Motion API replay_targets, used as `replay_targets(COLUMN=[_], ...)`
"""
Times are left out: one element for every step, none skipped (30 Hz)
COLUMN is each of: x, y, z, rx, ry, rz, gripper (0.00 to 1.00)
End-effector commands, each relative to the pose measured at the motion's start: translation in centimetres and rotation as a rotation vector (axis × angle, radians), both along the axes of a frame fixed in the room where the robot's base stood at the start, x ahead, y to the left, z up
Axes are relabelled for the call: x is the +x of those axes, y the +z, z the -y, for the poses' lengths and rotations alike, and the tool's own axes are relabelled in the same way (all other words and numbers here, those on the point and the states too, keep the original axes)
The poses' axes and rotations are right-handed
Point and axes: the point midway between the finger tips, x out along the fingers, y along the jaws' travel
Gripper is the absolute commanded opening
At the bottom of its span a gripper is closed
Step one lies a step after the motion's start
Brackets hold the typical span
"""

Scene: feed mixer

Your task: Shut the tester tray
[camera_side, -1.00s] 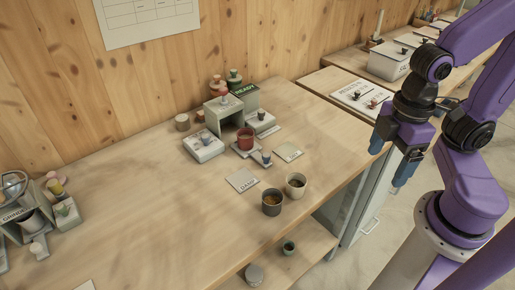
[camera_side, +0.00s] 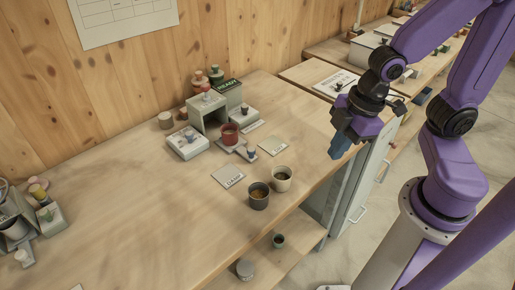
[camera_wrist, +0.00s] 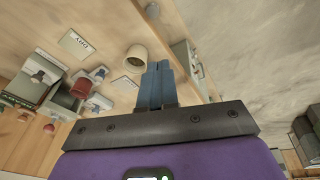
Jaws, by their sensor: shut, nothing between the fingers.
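The tester is a grey box-like housing (camera_side: 207,110) with a green READY sign (camera_side: 228,86) behind it, towards the back of the bench. Its tray (camera_side: 240,147) sticks out in front of the housing, with a red cup (camera_side: 229,135) on it and a small knob at its front end. In the wrist view the red cup (camera_wrist: 82,88) and the housing (camera_wrist: 62,101) show at the left. My gripper (camera_side: 339,152) is shut and empty at the bench's right edge, apart from the tray. Its blue fingers (camera_wrist: 159,84) are together in the wrist view.
Two cups, one dark (camera_side: 259,196) and one cream (camera_side: 281,179), stand near the bench's front edge. A DAMP card (camera_side: 228,177) and another card (camera_side: 275,144) lie near the tray. Other small units flank the tester.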

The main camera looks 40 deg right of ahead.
Motion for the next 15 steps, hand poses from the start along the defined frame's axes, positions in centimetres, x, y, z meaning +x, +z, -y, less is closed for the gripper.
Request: replay_targets(x=[1.4,2.3,3.3,4.1,4.9,5.8,6.5,7.1,7.9,8.4,8.9,9.4,9.7,10.0,10.3], y=[-0.9,-1.2,-1.7,-2.1,-2.4,-2.8,-3.1,-3.4,-3.7,-3.9,-4.0,-4.2,-4.3,-4.4,-4.5], z=[0.1,0.0,0.0,0.0,0.0,0.0,0.1,0.2,0.3,0.4,0.5,0.6,0.7,0.8,0.8], rx=[0.014,0.027,0.042,0.054,0.065,0.079,0.089,0.098,0.109,0.118,0.124,0.132,0.139,0.143,0.148], ry=[0.016,0.03,0.054,0.069,0.085,0.108,0.123,0.138,0.157,0.171,0.184,0.197,0.207,0.217,0.226], rz=[0.035,0.06,0.094,0.12,0.146,0.18,0.206,0.229,0.26,0.283,0.304,0.327,0.344,0.358,0.375], gripper=[0.0,0.0,0.0,0.0,0.0,0.0,0.0,0.0,0.0,0.0,0.0,0.0,0.0,0.0,0.0])
